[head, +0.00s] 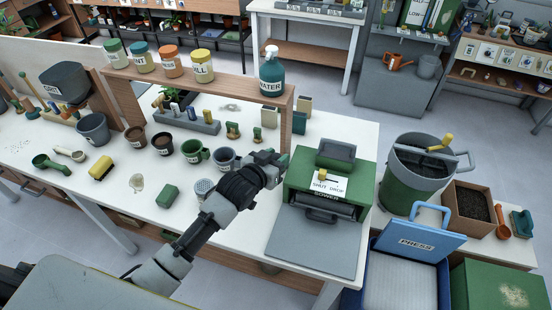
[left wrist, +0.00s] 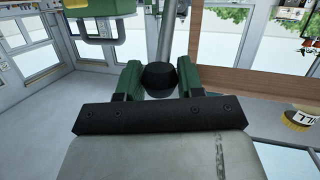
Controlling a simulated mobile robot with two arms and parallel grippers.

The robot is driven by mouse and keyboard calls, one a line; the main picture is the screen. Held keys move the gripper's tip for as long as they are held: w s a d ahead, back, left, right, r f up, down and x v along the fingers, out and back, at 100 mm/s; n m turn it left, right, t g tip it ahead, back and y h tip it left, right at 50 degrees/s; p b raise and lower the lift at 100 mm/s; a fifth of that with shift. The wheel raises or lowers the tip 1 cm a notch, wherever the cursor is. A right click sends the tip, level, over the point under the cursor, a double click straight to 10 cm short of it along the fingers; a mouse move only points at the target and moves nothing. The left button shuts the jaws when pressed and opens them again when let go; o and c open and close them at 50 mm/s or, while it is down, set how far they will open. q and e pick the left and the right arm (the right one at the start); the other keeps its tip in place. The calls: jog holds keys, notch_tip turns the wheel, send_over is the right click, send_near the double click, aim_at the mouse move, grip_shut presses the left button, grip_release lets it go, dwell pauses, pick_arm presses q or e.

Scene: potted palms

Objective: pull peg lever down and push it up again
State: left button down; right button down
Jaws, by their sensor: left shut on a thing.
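The green sower (head: 335,188) stands on the white table, with a "SHUT DROP" plate (head: 328,183) and a small yellow slider on its top. My left gripper (head: 272,157) is at the sower's left side, near its back corner. In the left wrist view, its green fingers are closed on the dark knob (left wrist: 159,80) of the peg lever, whose grey rod (left wrist: 167,35) rises away between them. In the head view the lever is hidden by the gripper, so its exact tilt cannot be told. My right gripper is out of view.
A wooden shelf (head: 240,91) with labelled jars and a teal water bottle (head: 271,76) stands behind the gripper. Cups and a grey watering rose (head: 204,187) stand close to my left forearm. The blue press (head: 417,243) is right of the table.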

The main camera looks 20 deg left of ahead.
pick_arm(q)
jog(key=c, duration=1.1)
grip_release()
jog(key=shift+w+r, duration=0.1)
jog(key=shift+r, duration=0.15)
jog(key=o, duration=0.4)
jog(key=shift+f, duration=0.2)
jog(key=shift+s+a, duration=0.2)
jog(key=shift+s, duration=0.4)
jog(key=b+v, duration=0.2)
jog(key=v, duration=0.7)
jog(key=shift+s+a+r, duration=0.15)
jog(key=shift+s+r, duration=0.05)
jog(key=shift+s, duration=0.05)
jog(key=shift+f, duration=0.1)
